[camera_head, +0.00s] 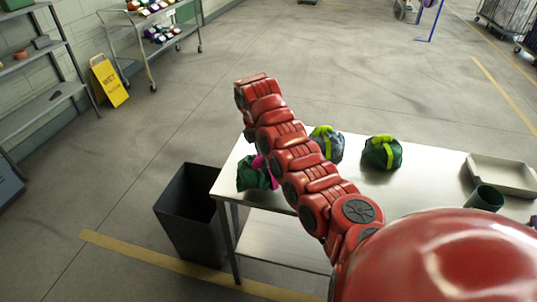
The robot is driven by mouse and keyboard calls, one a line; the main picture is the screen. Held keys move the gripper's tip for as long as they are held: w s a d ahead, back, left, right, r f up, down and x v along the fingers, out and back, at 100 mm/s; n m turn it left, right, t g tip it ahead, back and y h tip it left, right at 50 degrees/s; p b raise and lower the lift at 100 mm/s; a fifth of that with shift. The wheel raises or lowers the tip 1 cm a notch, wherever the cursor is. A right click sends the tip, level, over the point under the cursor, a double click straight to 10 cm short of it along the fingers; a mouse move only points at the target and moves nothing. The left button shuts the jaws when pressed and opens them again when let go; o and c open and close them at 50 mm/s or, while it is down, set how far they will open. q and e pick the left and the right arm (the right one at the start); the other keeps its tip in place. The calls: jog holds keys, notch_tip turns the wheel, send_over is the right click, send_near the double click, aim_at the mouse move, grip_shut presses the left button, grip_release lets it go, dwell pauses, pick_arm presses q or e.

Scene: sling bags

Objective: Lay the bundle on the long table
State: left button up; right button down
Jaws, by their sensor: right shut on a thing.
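A dark green bundle with a pink strap (250,176) is at the left end of the long metal table (236,207), partly hidden behind my red right arm. I cannot tell whether it rests on the top or hangs just above it. My right arm reaches in from the lower right across the table; its fingers are hidden behind the arm links, near the pink strap. A blue-grey bundle with a yellow-green strap (333,147) and a green one with a yellow-green strap (383,153) sit further right on the table. My left gripper is out of view.
A dark open bin (187,220) stands at the table's left end. A shallow grey tray (505,176) and a dark green cup (487,197) are at the right. A yellow floor sign (109,82), a shelf (50,100) and a trolley (150,55) stand behind left.

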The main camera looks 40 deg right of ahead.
jog(key=shift+w+d+r+p, duration=0.1)
jog(key=shift+w+d+p, duration=0.15)
jog(key=shift+d, duration=0.3)
jog(key=shift+w+d+r+p, duration=0.15)
jog(key=shift+d+p, duration=0.1)
jog(key=shift+d, duration=0.25)
jog(key=shift+w+d+f, duration=0.15)
jog(key=shift+d+f, duration=0.15)
jog(key=shift+d, duration=0.1)
jog(key=shift+f+p, duration=0.45)
jog(key=shift+p, duration=0.2)
notch_tip(320, 180, down, 2)
jog(key=shift+f+p, duration=0.1)
jog(key=shift+p, duration=0.45)
jog(key=shift+w+f, duration=0.1)
jog(key=shift+f, duration=0.25)
jog(key=c, duration=0.5)
grip_release()
